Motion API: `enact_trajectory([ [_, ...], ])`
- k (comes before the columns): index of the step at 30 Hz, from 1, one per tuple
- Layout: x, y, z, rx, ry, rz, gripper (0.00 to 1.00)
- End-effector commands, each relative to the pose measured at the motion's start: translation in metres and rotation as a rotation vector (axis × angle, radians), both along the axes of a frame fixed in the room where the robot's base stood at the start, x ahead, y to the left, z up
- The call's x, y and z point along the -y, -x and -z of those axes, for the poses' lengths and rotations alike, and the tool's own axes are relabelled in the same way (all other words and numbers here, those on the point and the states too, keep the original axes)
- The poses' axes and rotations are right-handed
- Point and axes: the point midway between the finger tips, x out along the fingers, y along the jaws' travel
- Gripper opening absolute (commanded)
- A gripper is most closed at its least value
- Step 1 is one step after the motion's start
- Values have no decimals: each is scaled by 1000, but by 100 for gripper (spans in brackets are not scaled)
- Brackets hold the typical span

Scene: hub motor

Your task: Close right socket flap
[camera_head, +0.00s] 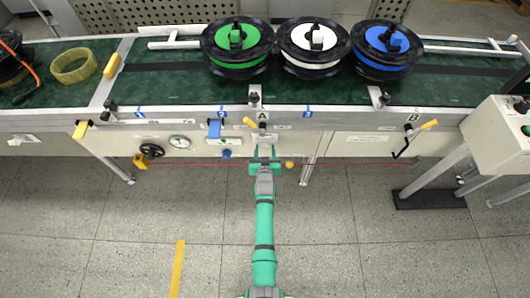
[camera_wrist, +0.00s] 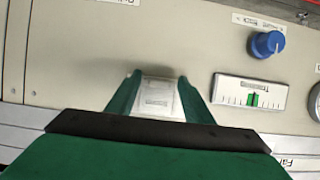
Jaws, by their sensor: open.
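My gripper (camera_head: 265,160) is in front of the panel below the conveyor, near the middle. In the wrist view my gripper (camera_wrist: 158,88) has two green fingers spread apart with nothing held between them. A pale rectangular plate (camera_wrist: 158,98) with faint outlines shows between the fingers, on or close to the panel. It looks like a socket cover, but I cannot tell whether its flap is open or shut. My gripper and arm hide part of this panel area in the head view. I cannot make out a second socket clearly.
A blue knob (camera_wrist: 266,44) and a slider scale (camera_wrist: 250,92) sit beside the fingers. The head view shows a black handwheel (camera_head: 151,151), a yellow ball (camera_head: 289,164) and a crank (camera_head: 405,146) along the panel. Green, white and blue spools stand above. The floor in front is clear.

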Motion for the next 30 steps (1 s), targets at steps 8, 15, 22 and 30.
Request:
enact_trajectory([
  [8, 0, 24, -10, 1, 1, -1, 47],
  [15, 1, 64, -25, -1, 0, 0, 47],
  [22, 1, 91, -36, -2, 1, 1, 47],
  [30, 0, 100, -40, -3, 0, 0, 47],
])
